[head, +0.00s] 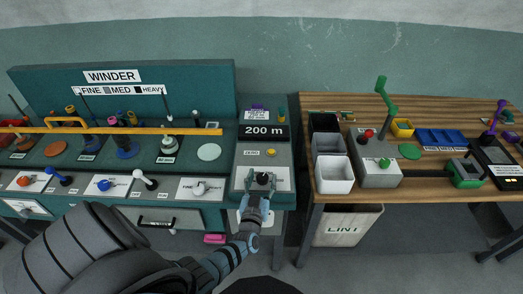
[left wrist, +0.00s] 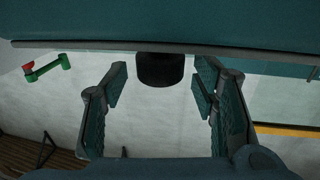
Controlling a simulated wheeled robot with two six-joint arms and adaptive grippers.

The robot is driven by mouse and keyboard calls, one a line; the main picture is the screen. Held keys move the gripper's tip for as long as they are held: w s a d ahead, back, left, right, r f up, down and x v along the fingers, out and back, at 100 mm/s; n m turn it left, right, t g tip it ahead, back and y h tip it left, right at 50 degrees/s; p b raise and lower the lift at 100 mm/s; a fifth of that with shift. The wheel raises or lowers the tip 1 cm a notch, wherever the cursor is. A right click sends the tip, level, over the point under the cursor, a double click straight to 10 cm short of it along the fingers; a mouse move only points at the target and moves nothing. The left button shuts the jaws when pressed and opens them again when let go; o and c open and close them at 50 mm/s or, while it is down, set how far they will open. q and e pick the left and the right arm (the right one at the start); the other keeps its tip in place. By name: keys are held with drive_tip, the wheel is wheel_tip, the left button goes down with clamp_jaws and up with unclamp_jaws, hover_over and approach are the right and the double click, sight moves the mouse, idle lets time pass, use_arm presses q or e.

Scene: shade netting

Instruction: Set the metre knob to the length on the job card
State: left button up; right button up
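The dark metre knob (head: 263,177) sits on the light plate of the grey control panel, below the display (head: 263,131) that reads "200 m". My left gripper (head: 262,184) is at the knob and partly covers it. In the left wrist view the black knob (left wrist: 160,69) stands between the two fingers of my left gripper (left wrist: 161,86), with a visible gap on each side. The gripper is open. My right gripper is out of view.
The winder bench (head: 190,219) with levers, coloured knobs and an orange rail (head: 170,131) lies to the left. To the right a wooden table (head: 440,108) holds open bins (head: 335,188), a green crank (head: 383,95) and a blue tray (head: 440,138). A lint bin (head: 343,228) stands below.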

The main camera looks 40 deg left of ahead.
use_arm(q)
drive_tip(key=v, duration=1.2)
